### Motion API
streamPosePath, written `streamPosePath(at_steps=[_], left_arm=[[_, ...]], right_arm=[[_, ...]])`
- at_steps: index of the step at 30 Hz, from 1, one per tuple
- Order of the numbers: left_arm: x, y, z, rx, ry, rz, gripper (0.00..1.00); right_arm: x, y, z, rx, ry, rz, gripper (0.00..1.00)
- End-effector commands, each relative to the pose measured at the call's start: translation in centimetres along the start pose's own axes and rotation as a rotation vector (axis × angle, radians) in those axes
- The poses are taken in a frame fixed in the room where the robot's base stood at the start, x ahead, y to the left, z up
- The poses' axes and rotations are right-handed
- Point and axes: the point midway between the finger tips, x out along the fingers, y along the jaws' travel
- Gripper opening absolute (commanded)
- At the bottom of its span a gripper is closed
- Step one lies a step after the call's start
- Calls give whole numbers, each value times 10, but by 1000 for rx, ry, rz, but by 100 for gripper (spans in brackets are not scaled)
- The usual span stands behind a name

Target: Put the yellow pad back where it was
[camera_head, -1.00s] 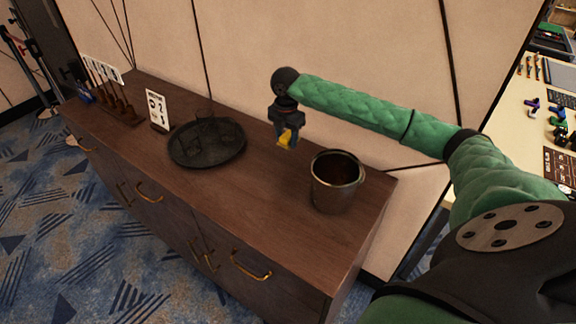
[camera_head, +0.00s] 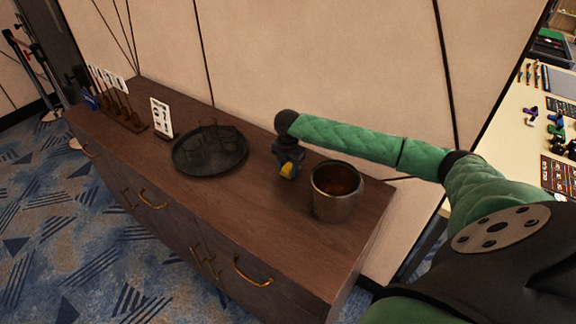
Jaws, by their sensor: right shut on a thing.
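The yellow pad (camera_head: 287,169) is a small yellow piece between the fingers of my right gripper (camera_head: 288,171). My right gripper is shut on it and points down at the brown sideboard top (camera_head: 250,205), between the round dark tray and the metal bucket. The pad is low, close to the sideboard top; I cannot tell whether it touches. Much of the pad is hidden by the fingers. My left gripper is not in view.
A dark round tray (camera_head: 184,165) with glasses stands left of the gripper. A metal bucket (camera_head: 334,207) stands close on its right. A white sign (camera_head: 161,117) and a dark rack (camera_head: 124,115) are farther left. The wall (camera_head: 320,60) runs behind. The sideboard's front strip is clear.

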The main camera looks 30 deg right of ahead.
Motion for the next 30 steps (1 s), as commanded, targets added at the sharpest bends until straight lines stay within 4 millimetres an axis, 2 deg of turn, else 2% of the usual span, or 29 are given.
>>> streamPosePath(at_steps=[11,12,14,15,27,30], left_arm=[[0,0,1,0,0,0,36],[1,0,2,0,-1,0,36],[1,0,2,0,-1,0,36],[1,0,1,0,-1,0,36],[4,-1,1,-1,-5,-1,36],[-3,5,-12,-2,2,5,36]], right_arm=[[4,0,0,0,1,0,23],[3,0,0,0,0,1,52],[3,0,0,0,0,1,64],[3,0,0,0,0,1,66],[-4,1,0,0,0,3,66],[-14,1,1,0,0,4,66]])
